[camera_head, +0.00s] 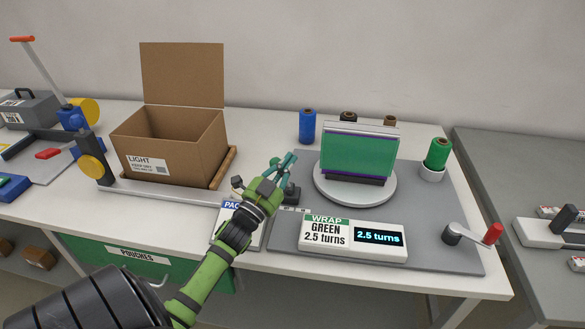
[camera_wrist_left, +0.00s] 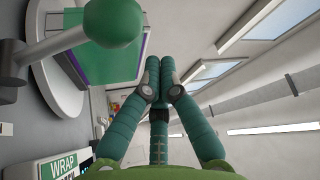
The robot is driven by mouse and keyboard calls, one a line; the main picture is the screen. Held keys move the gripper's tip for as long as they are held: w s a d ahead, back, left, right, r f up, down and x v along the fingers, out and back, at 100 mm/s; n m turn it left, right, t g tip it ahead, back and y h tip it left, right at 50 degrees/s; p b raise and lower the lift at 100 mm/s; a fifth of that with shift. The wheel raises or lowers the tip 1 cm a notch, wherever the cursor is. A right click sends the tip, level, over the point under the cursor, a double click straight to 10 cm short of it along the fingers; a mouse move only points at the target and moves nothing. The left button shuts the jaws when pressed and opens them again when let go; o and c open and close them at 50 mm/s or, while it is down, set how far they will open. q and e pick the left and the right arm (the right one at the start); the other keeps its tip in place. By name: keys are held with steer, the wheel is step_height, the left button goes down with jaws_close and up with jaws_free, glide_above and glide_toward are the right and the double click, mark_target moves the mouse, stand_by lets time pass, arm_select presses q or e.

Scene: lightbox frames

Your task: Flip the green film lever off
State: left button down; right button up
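The green film lever shows in the left wrist view as a large green ball knob (camera_wrist_left: 113,20) on a grey arm, near the camera at upper left. In the head view its dark base (camera_head: 291,193) stands left of the turntable, and my gripper partly hides the lever. My left gripper (camera_head: 287,160) is at the lever, with its teal fingers pointing up and away. In the left wrist view the fingertips (camera_wrist_left: 163,62) come together with nothing visible between them. The knob is beside the fingers, not between them; contact cannot be told. My right gripper is not in view.
A turntable (camera_head: 390,192) bears a green-wrapped block (camera_head: 358,155). A green film roll (camera_head: 438,153) stands right of it. The wrap display (camera_head: 352,235) and a red-handled crank (camera_head: 492,234) are in front. An open cardboard box (camera_head: 172,145) is at left.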

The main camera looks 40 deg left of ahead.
arm_select(q)
steer(key=d+r+b+v, duration=0.1)
steer(key=b+v, duration=0.2)
steer(key=v, duration=0.6)
steer(key=shift+s+f, duration=0.15)
steer(key=shift+s, duration=0.25)
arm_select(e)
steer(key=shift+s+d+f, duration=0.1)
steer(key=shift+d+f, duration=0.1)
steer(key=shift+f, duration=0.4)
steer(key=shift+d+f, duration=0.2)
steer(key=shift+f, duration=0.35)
arm_select(q)
steer(key=shift+d, duration=0.15)
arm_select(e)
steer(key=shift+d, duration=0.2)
